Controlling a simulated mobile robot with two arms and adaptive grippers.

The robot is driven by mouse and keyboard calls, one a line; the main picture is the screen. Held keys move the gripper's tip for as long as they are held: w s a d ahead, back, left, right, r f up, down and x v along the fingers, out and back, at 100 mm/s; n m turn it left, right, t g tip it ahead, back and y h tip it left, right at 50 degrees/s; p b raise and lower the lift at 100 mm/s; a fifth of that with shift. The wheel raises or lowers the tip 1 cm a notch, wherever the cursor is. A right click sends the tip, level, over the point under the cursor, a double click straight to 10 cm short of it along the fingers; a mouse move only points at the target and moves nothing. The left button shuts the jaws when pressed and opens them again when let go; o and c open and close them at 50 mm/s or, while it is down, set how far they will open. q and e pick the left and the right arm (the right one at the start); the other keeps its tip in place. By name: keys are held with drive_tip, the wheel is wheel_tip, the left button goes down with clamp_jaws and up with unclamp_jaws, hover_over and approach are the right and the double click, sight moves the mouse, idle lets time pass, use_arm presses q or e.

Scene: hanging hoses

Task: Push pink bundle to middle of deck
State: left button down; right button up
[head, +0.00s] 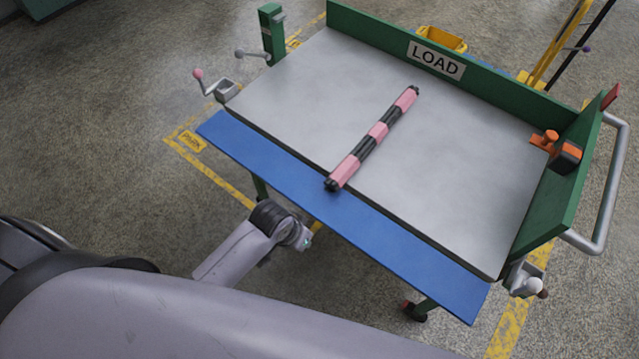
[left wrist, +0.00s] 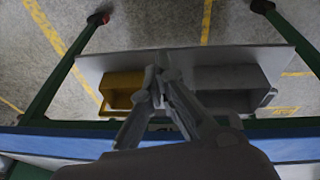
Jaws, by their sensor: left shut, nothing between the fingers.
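The pink bundle (head: 377,132), a long roll with pink and black bands, lies at a slant on the grey deck (head: 450,165) of a cart in the head view. Its near end reaches the blue front strip (head: 290,167); its far end points toward the LOAD sign. My left arm's wrist shows in the head view in front of the blue strip, apart from the bundle; its fingers are hidden there. In the left wrist view my left gripper (left wrist: 159,75) is shut and empty, with the cart's underside beyond it. The bundle is not in that view. My right gripper is not in view.
A green back wall with a LOAD sign (head: 436,60) and a green side wall border the deck. An orange clamp (head: 556,147) sits at the right. Lever clamps (head: 223,90) stand at the left corner. A yellow bin (left wrist: 121,88) and a grey bin (left wrist: 232,88) show below.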

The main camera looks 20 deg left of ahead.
use_arm(q)
drive_tip(key=w+d+r+m+p, duration=0.1)
drive_tip(key=w+d+r, duration=0.15)
drive_tip(key=r, duration=0.75)
wheel_tip(320, 180, up, 6)
drive_tip(key=g+y+p, duration=0.2)
drive_tip(key=g, duration=0.1)
hover_over(321, 202)
drive_tip(key=s+a, duration=0.2)
drive_tip(key=s, duration=0.2)
drive_tip(key=f, duration=0.5)
drive_tip(key=f+p, duration=0.1)
drive_tip(key=f, duration=0.2)
drive_tip(key=shift+d, duration=0.25)
drive_tip(key=w, duration=0.2)
drive_tip(key=d, duration=0.1)
drive_tip(key=shift+w+f+p, duration=0.35)
drive_tip(key=shift+w, duration=0.05)
drive_tip(key=shift+w+d+f, duration=0.1)
drive_tip(key=shift+w+d, duration=0.15)
drive_tip(key=shift+w, duration=0.3)
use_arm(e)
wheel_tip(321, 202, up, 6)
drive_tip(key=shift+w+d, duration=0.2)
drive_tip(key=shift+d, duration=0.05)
